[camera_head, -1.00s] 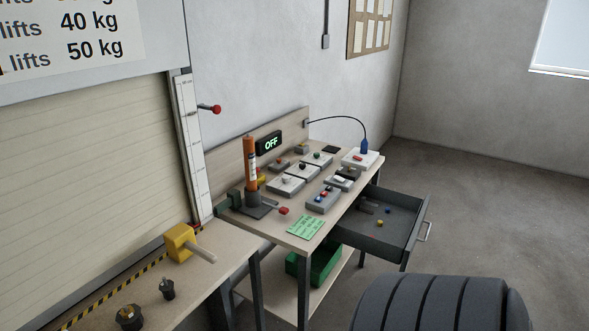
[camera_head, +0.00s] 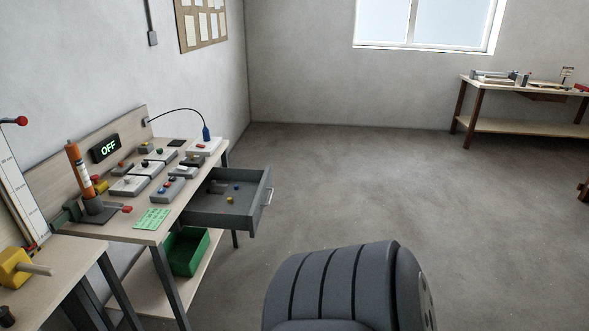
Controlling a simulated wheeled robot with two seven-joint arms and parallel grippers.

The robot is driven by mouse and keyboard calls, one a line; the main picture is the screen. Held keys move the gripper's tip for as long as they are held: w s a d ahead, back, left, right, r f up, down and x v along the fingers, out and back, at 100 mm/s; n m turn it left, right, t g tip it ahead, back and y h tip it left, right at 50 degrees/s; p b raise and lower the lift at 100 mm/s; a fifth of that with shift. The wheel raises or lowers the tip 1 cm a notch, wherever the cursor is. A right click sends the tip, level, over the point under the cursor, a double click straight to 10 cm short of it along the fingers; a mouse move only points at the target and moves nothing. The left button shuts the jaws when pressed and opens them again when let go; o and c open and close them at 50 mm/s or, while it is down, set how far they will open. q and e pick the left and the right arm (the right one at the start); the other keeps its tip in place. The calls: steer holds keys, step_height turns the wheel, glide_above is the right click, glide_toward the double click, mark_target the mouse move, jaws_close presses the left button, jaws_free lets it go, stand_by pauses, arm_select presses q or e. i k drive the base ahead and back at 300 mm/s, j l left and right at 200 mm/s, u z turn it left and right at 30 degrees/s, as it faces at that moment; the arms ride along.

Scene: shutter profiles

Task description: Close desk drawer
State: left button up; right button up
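The desk drawer (camera_head: 252,219) is grey and stands pulled out from the right side of the desk (camera_head: 150,226). Its metal handle (camera_head: 268,195) is on the outer front face. A few small coloured parts lie inside the drawer. A dark grey ribbed part of my own arm (camera_head: 345,290) fills the bottom centre, apart from the drawer. Neither of my grippers shows in the head view.
On the desk stand several grey switch boxes, an orange cylinder (camera_head: 80,168), a green card (camera_head: 152,219) and an OFF display (camera_head: 105,148). A green bin (camera_head: 190,252) sits on the shelf below. Open floor (camera_head: 380,190) lies right of the drawer; another workbench (camera_head: 525,125) stands far right.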

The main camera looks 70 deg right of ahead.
mark_target(204, 210)
steer(key=z, duration=1.95)
